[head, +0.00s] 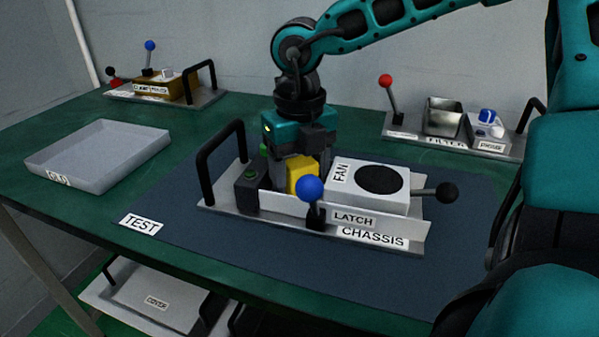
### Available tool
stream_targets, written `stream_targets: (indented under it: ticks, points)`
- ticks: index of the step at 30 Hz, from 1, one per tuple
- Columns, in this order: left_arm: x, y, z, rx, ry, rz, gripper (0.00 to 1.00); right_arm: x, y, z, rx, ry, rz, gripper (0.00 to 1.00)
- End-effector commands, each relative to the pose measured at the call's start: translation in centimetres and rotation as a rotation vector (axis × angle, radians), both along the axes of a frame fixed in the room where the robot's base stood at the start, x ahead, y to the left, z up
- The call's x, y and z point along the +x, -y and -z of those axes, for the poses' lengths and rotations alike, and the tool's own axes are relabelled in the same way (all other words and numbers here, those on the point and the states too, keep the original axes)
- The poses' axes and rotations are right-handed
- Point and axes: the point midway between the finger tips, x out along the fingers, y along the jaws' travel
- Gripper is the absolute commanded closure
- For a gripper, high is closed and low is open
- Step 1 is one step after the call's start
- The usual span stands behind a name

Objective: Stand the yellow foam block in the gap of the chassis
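The chassis (375,237) is a metal tray on the blue-grey mat. It carries a dark box with a green button (247,188) at left and a white fan unit (368,184) at right. The yellow foam block (302,176) is between them, in the gap, its lower part hidden behind the chassis front wall. My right gripper (299,165) points down from above at the block, with fingers close around or just behind it. Whether they press on it cannot be made out. My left gripper is not in view.
A grey tray (98,152) is at left. Other labelled trays (212,97) (516,148) stand at the back.

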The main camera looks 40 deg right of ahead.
Motion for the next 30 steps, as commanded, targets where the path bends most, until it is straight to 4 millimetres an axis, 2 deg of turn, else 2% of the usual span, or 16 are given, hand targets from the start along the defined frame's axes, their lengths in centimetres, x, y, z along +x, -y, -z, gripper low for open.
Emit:
stream_targets:
  ticks: [5, 15, 19, 24, 30]
  points:
    - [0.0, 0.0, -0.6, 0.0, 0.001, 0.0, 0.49, 0.1, 0.0, -1.2, -0.001, 0.004, 0.0, 0.35]
    - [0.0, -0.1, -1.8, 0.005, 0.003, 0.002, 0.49, 0.1, 0.0, -8.5, -0.002, 0.005, 0.002, 0.35]
    - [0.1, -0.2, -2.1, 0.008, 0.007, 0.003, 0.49, 0.1, 0.0, -10.6, -0.002, 0.003, 0.001, 0.35]
    - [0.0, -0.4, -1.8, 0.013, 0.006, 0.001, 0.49, 0.0, 0.0, -12.0, -0.001, 0.001, 0.001, 0.35]
    - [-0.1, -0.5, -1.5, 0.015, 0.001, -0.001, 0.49, 0.0, 0.0, -12.3, 0.0, 0.0, 0.0, 0.35]
